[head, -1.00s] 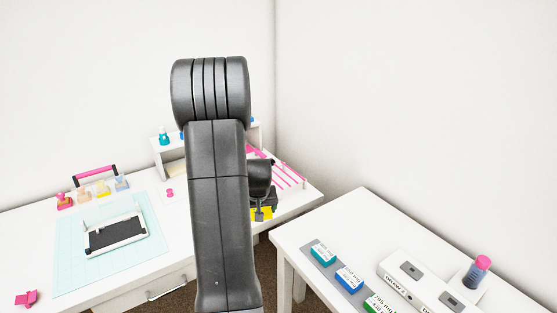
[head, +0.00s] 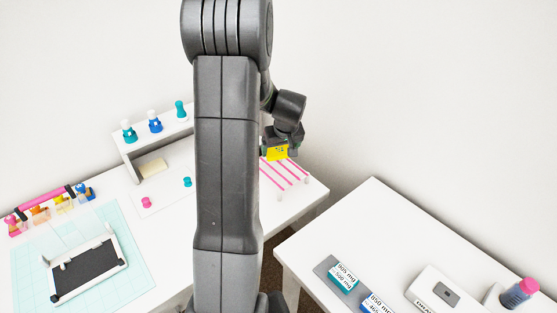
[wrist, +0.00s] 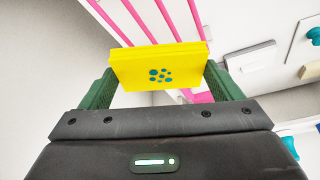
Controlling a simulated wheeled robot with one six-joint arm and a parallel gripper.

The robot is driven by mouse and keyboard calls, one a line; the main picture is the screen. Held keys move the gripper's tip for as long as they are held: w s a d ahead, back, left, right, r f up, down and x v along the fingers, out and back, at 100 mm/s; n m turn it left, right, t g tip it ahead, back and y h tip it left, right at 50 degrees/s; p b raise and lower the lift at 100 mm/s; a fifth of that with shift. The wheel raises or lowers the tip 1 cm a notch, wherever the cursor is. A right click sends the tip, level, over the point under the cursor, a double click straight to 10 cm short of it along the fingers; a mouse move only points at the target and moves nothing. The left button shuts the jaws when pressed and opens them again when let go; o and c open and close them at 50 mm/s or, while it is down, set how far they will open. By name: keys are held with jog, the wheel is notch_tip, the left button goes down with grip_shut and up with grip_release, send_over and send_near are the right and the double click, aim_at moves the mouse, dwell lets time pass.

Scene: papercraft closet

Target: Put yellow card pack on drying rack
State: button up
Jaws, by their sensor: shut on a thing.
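The yellow card pack (wrist: 158,68) is held between the two green fingers of my gripper (wrist: 165,85) in the wrist view. It has a teal dot pattern on its face. In the head view the yellow card pack (head: 277,153) shows small at the end of my arm, with my gripper (head: 282,147) shut on it. The drying rack (head: 288,171), with pink bars, is at the right end of the far table. The pack appears over or just beyond the rack's far end; its height above it is hard to tell. My arm hides the rack's left part.
A cutting mat (head: 30,268) with a black pad (head: 88,272) lies at the left. A white table (head: 390,235) at the right holds boxes and a pink-capped bottle (head: 520,292).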

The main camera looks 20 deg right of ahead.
aim_at(282, 158)
jog(key=shift+f, duration=3)
jog(key=shift+f, duration=0.15)
jog(key=o, duration=0.8)
jog(key=shift+r+p, duration=0.25)
jog(key=shift+p, duration=0.1)
jog(key=b+v, duration=0.1)
jog(key=v, duration=1)
jog(key=shift+s+r, duration=0.25)
jog(key=shift+r, duration=0.1)
